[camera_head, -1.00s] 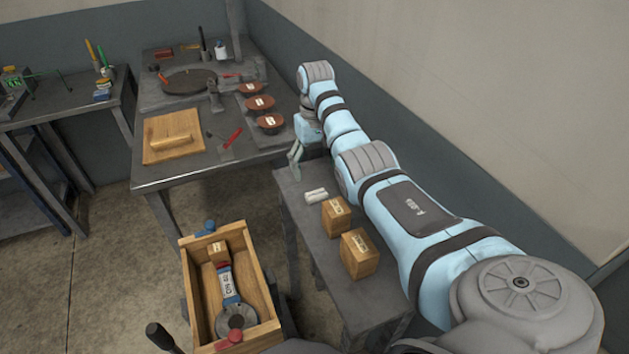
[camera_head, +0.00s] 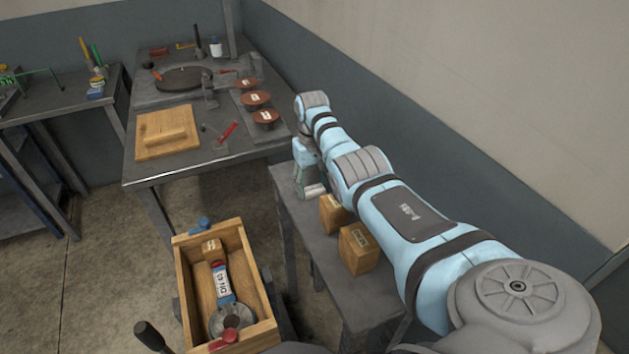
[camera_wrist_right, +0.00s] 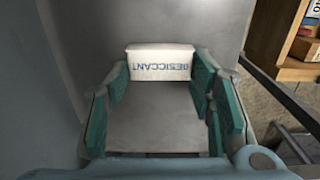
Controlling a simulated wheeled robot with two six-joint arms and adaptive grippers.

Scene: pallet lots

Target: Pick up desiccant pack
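The desiccant pack (camera_wrist_right: 160,64) is a small white block with "DESICCANT" printed on it, upside down in the right wrist view. It lies on the narrow grey side table (camera_head: 318,256). In the head view the pack (camera_head: 315,190) shows partly, beside the fingers. My right gripper (camera_head: 307,188) is down at the pack, with its green-padded fingers (camera_wrist_right: 161,88) on either side of it. The fingers are spread and a thin gap seems to remain at the pack's sides; firm contact cannot be made out. My left gripper is out of view.
Two cardboard boxes, one (camera_head: 333,213) close to the pack and one (camera_head: 359,249) nearer me, stand on the side table. A wooden crate (camera_head: 265,297) with several items is to the left. A larger workbench (camera_head: 190,172) stands behind, with a wall at right.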

